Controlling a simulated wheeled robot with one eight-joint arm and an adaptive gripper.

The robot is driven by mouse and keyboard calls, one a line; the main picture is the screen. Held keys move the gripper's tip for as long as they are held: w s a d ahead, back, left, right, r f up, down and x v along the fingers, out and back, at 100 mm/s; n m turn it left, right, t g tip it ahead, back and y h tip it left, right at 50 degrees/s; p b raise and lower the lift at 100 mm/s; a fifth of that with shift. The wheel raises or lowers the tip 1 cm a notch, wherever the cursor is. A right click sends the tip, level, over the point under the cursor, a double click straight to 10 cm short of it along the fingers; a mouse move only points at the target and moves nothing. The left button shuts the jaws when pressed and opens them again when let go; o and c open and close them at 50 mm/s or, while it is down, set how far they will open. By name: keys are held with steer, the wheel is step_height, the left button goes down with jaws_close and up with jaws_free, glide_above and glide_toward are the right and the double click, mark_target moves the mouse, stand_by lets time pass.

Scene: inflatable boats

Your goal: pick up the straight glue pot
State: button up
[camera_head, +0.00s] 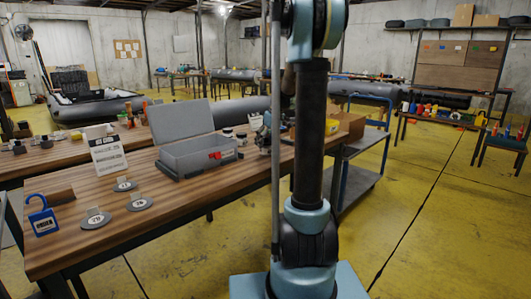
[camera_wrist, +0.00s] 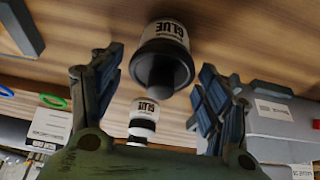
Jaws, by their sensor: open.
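Two white glue pots with black parts and "GLUE" labels show in the wrist view. The larger-looking, nearer pot (camera_wrist: 165,42) lies between and just beyond my fingertips, its dark rounded end facing the camera. The other pot (camera_wrist: 144,112) appears smaller, below it in the picture. I cannot tell which is the straight one. My gripper (camera_wrist: 153,82) is open, with a finger on each side and nothing visibly held.
The open grey case (camera_head: 190,155) stands close left of the pots. A sign (camera_head: 107,154), grey discs (camera_head: 138,202) and a blue padlock-shaped tag (camera_head: 42,217) occupy the table's left part. A blue-framed cart (camera_head: 360,180) stands right of the table. Yellow floor at right is open.

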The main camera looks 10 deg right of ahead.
steer(key=c, duration=1)
steer(key=shift+r, duration=0.1)
